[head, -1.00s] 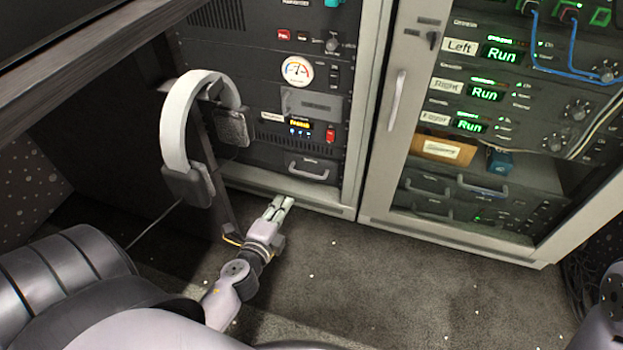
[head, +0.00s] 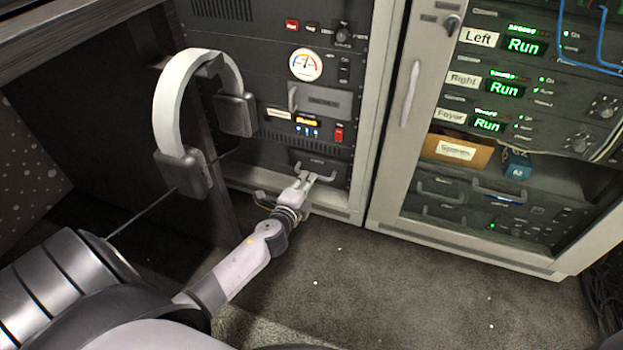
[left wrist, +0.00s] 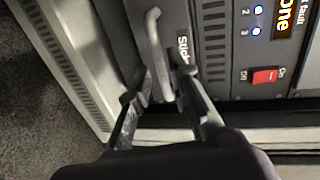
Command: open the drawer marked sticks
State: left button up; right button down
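The dark drawer (head: 338,163) sits at the bottom of the left rack and looks shut. Its grey bar handle (head: 325,177) faces me. In the left wrist view the handle (left wrist: 157,40) runs beside a partly hidden label whose visible letters look like the start of "Sticks". My left gripper (head: 306,178) is at the drawer front. In the left wrist view its fingers (left wrist: 158,82) are apart, with one end of the handle between them. I cannot tell whether they touch it. My right gripper is not in view.
White headphones (head: 170,105) hang beside the rack, near my left arm. A glass-fronted cabinet (head: 385,215) stands to the right, with more drawers inside. A red switch (left wrist: 266,76) is close to the drawer. The carpet (head: 400,290) in front is clear.

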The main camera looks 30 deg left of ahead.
pick_arm(q)
jog(key=shift+b+x, duration=0.65)
jog(key=shift+x, duration=1.6)
grip_shut()
